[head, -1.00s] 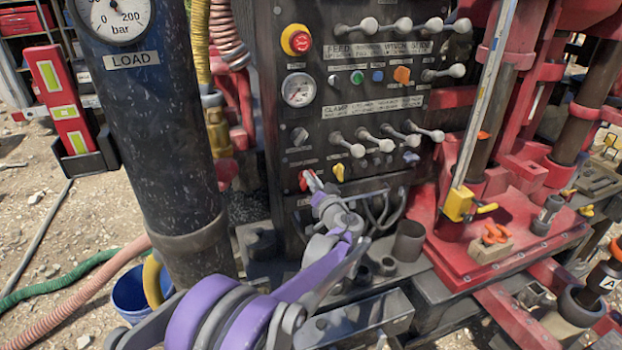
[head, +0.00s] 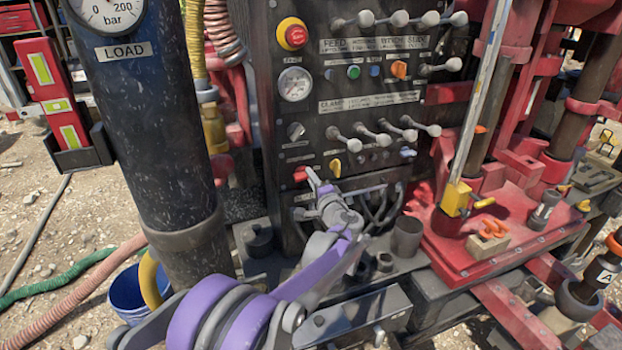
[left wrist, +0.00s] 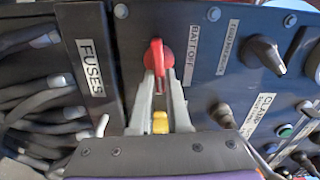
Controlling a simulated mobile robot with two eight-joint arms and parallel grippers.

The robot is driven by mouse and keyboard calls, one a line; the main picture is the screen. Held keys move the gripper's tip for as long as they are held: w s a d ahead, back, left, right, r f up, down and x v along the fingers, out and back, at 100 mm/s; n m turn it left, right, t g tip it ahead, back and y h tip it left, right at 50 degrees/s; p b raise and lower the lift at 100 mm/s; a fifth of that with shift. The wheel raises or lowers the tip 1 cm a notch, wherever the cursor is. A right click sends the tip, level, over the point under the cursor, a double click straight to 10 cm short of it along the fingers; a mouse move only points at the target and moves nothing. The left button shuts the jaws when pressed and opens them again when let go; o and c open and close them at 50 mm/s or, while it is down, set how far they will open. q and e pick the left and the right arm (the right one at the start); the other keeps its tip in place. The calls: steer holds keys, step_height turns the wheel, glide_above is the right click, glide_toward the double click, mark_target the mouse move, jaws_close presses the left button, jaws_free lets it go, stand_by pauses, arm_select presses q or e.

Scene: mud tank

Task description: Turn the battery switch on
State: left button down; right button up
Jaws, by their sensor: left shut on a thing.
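The battery switch is a red knob (head: 300,174) low on the left side of the dark control panel (head: 330,108). In the left wrist view the red knob (left wrist: 158,56) sits by a "BATT OFF" label, its handle along the picture's vertical. My left gripper (head: 312,180) reaches it from the front. In the left wrist view the left gripper's fingers (left wrist: 160,80) lie on both sides of the red handle and are shut on it. The fingers partly hide the knob in the head view. My right gripper is not in view.
A yellow knob (head: 335,168) is just right of the switch; it also shows between the fingers in the left wrist view (left wrist: 160,122). Levers (head: 365,144) stick out above. A dark LOAD cylinder (head: 160,130) stands at left. Cables (left wrist: 50,100) hang beside the FUSES label.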

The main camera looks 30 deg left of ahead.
arm_select(q)
steer(key=shift+f+m, duration=0.1)
steer(key=shift+m, duration=0.5)
steer(key=c, duration=0.9)
jaws_free()
steer(key=shift+d, duration=0.1)
steer(key=b+v, duration=0.1)
steer(key=v, duration=0.9)
steer(key=shift+s+d, duration=0.15)
steer(key=shift+s, duration=0.15)
steer(key=shift+s, duration=0.1)
